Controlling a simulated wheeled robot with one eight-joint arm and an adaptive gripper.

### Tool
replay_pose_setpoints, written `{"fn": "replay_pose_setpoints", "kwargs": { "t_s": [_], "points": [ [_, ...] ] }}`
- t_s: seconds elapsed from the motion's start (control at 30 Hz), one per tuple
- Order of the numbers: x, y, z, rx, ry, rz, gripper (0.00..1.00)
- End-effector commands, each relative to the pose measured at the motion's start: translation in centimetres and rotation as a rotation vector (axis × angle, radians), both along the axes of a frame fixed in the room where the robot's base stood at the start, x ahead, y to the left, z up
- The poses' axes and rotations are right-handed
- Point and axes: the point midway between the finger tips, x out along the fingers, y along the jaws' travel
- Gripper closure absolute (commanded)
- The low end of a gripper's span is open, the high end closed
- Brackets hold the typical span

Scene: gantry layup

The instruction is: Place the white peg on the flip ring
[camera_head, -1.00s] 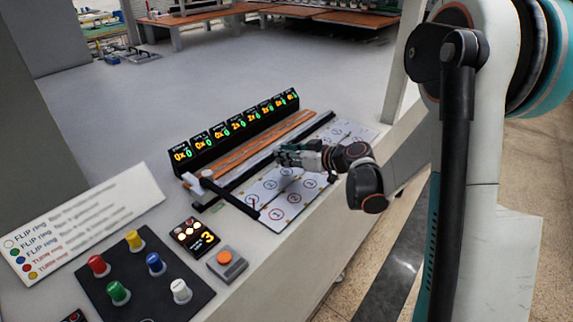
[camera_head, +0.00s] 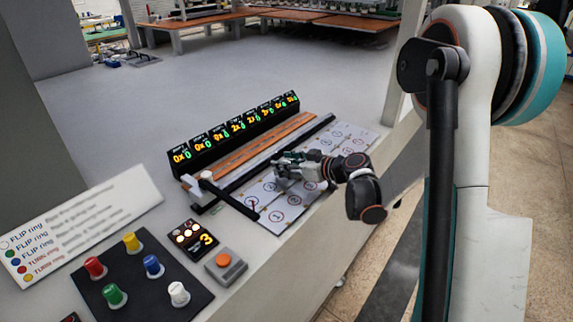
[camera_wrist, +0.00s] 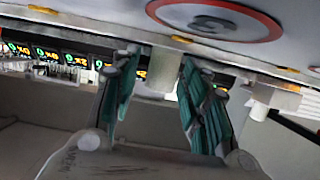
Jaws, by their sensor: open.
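The white peg (camera_head: 178,293) stands upright at the lower right corner of a black mat in the head view. The panel of numbered rings (camera_head: 268,200) is a pale sheet with several ringed circles, one of them a large red-edged ring (camera_wrist: 218,17) in the wrist view. My gripper (camera_head: 281,166) is low over the middle of this panel. Its teal fingers are apart in the wrist view. A pale cylindrical piece (camera_wrist: 161,70) shows between them, against the panel; I cannot tell whether it touches a finger. The panel under the gripper is partly hidden.
The mat (camera_head: 150,297) also holds red, yellow, blue and green pegs. A legend card (camera_head: 80,225) lies behind it. An orange button box (camera_head: 226,266), a small display (camera_head: 192,238) and a black lever bar (camera_head: 230,199) stand nearby. A row of counters (camera_head: 235,130) runs behind the panel.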

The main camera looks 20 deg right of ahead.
Motion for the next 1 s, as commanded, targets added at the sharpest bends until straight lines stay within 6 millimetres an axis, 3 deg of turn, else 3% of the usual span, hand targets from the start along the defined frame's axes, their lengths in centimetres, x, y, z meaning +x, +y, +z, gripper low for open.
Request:
{"fn": "replay_pose_setpoints", "kwargs": {
  "t_s": [0.17,0.7,1.0],
  "points": [
    [-0.8,-0.7,0.8,0.001,0.001,-0.003,0.59],
    [-8.2,-6.1,4.1,0.000,0.000,-0.002,0.59],
    [-9.1,-6.7,4.4,0.000,0.000,0.000,0.59]
  ]
}}
